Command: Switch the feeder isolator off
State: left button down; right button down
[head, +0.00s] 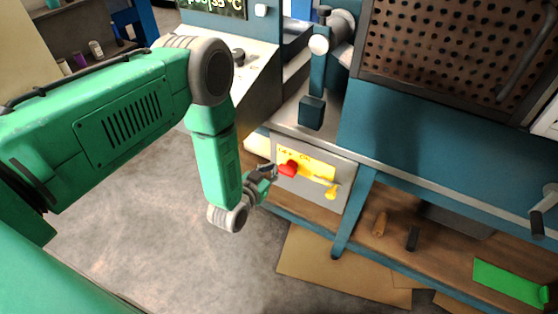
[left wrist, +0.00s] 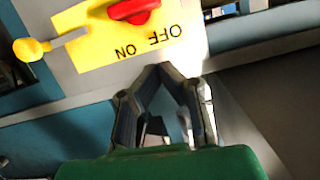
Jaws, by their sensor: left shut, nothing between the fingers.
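The feeder isolator is a red rotary handle (head: 288,168) on a yellow plate (head: 316,169) fixed to a grey panel under the bench. The plate reads OFF and ON above the handle. In the left wrist view the plate (left wrist: 90,55) appears upside down, and the red handle (left wrist: 134,12) is partly cut off at the top edge. I cannot tell which label the handle points at. My left gripper (head: 272,171) is shut and empty, just left of the handle in the head view. In the left wrist view its fingertips (left wrist: 160,69) meet near the lettering, apart from the handle.
A yellow knob-ended part (head: 331,191) sticks out at the plate's lower right. A blue bench leg (head: 353,213) stands right of the panel. The lower shelf holds an orange-brown handled item (head: 380,223), a dark block (head: 413,238) and a green piece (head: 511,282). Cardboard (head: 335,268) lies below.

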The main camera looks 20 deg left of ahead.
pick_arm(q)
jog(key=v, duration=0.3)
jog(key=shift+s+a+r, duration=0.1)
jog(key=shift+s+a, duration=0.1)
jog(key=shift+s, duration=0.15)
